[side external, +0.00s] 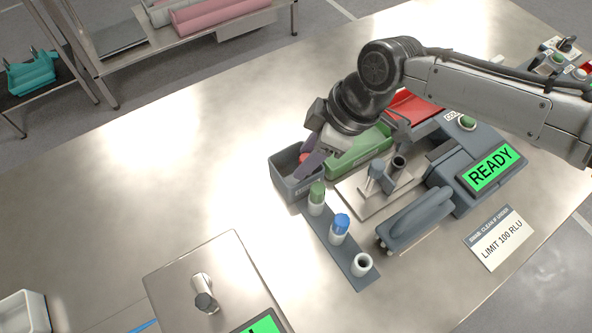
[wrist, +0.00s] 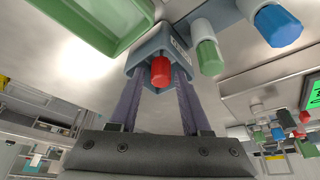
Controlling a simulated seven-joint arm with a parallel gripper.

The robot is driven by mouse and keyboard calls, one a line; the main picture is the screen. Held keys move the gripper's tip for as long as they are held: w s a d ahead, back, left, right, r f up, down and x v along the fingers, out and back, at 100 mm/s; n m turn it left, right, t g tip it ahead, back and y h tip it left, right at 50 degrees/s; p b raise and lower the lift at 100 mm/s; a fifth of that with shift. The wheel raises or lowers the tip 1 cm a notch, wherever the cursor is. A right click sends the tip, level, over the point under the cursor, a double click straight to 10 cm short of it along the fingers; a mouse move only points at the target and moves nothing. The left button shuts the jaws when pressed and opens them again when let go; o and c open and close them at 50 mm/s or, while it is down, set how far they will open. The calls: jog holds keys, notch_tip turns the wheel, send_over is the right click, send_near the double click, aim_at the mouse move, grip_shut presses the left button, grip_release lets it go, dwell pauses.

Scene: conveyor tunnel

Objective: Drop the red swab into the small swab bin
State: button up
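The small swab bin is a grey open-topped box (side external: 286,183) in the side view, left of the green tray. It shows in the wrist view (wrist: 150,52) with a label on its wall. The red swab shows as a red cap (wrist: 161,71) between my fingertips, over or within the bin's opening. A bit of this red (side external: 303,158) shows beside my fingers in the side view. My gripper (side external: 311,157) points down at the bin, its purple fingers on either side of the cap. I cannot tell whether they touch it. The swab's lower part is hidden.
A rack (side external: 347,262) with a green-capped tube (side external: 317,197), a blue-capped tube (side external: 340,228) and an open white tube (side external: 361,264) stands close to the bin. A green tray (side external: 360,152) adjoins the bin. The table left of the bin is clear.

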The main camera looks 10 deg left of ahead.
jog(key=shift+o, duration=0.8)
jog(key=v, duration=1.4)
jog(key=shift+w+f, duration=0.1)
